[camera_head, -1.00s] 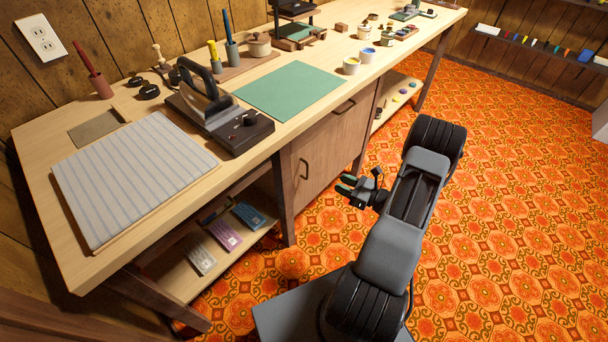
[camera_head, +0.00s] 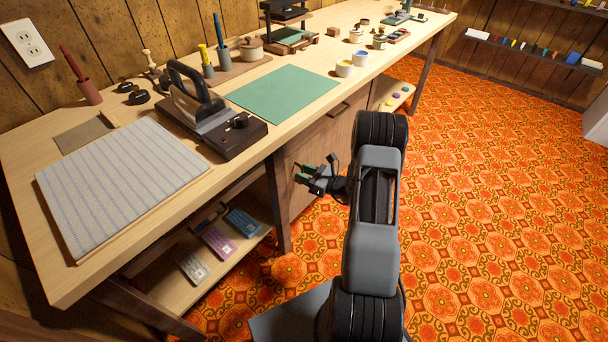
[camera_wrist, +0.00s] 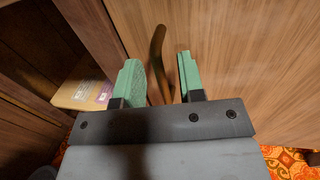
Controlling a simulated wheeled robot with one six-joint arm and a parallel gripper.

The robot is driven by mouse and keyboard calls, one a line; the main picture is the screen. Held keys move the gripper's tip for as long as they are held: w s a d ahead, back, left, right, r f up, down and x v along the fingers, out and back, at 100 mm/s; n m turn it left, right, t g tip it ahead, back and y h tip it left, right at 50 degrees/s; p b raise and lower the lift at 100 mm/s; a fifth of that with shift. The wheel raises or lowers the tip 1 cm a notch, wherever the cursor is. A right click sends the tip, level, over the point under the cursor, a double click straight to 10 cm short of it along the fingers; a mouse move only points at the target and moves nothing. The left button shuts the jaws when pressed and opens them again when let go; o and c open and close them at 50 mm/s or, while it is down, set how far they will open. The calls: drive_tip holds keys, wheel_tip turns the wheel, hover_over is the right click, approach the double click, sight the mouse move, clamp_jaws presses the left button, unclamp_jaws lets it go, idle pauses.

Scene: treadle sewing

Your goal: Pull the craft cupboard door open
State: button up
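The craft cupboard door (camera_head: 297,207) is a brown wood panel under the bench and appears closed. It fills much of the wrist view (camera_wrist: 245,75). Its dark, bronze-coloured curved handle (camera_wrist: 156,48) stands upright in the wrist view, between the two green fingers of my gripper (camera_wrist: 160,72). My gripper is open, with a gap visible on both sides of the handle. In the head view, my gripper (camera_head: 311,174) is in front of the door and hides the door handle. Whether either finger touches the handle cannot be told.
The bench top (camera_head: 225,85) overhangs the door. A drawer handle (camera_head: 339,108) is to the upper right. An open shelf (camera_head: 170,292) with several packets lies left of the cupboard. The patterned orange floor (camera_head: 480,220) is clear to the right.

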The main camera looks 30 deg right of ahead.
drive_tip(key=shift+c, duration=0.5)
clamp_jaws()
